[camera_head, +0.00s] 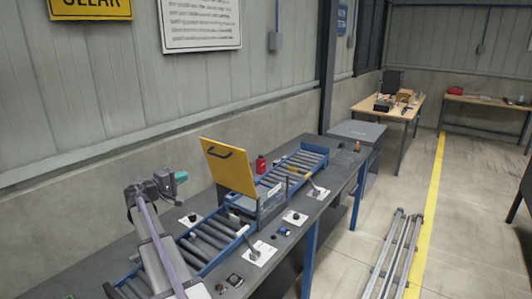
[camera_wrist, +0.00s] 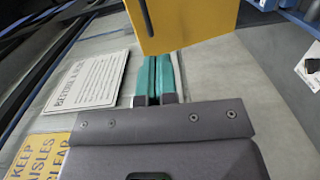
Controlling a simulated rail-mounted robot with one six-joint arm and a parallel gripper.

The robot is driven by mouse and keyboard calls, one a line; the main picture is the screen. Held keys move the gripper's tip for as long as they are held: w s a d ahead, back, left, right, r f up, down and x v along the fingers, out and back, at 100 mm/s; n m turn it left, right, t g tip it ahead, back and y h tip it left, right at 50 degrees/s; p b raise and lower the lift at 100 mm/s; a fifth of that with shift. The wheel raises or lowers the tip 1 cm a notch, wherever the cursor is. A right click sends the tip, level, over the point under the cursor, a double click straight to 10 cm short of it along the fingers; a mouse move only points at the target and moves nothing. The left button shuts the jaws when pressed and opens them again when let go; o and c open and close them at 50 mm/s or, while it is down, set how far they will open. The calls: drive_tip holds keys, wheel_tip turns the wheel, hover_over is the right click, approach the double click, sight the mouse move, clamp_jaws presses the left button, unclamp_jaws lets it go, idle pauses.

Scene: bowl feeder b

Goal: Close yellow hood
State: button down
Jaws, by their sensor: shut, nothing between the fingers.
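The yellow hood (camera_head: 229,166) stands raised and tilted back above the roller conveyor on the bench, with a dark handle (camera_head: 219,153) on its face. In the wrist view the hood (camera_wrist: 182,22) fills the top middle, with part of its dark handle (camera_wrist: 147,16) showing. My gripper (camera_head: 180,177) is left of the hood, above the back of the bench, with a clear gap between them in the head view. In the wrist view its teal fingers (camera_wrist: 155,78) are together and empty, pointing towards the hood's edge. Whether they touch it there cannot be told.
The blue-framed roller conveyor (camera_head: 305,158) runs along the bench under the hood. A red bottle (camera_head: 260,164) stands behind it. Levers, including a yellow-handled one (camera_head: 300,172), and small knobs line the front. The wall is behind; air above the bench is free.

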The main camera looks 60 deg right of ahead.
drive_tip(key=s+d+r+h, duration=0.1)
drive_tip(key=s+d+r, duration=0.1)
drive_tip(key=d, duration=1.1)
drive_tip(key=shift+d+r+n+p, duration=0.15)
drive_tip(key=shift+d+n+p, duration=0.15)
drive_tip(key=shift+d+p, duration=0.15)
drive_tip(key=shift+s, duration=0.1)
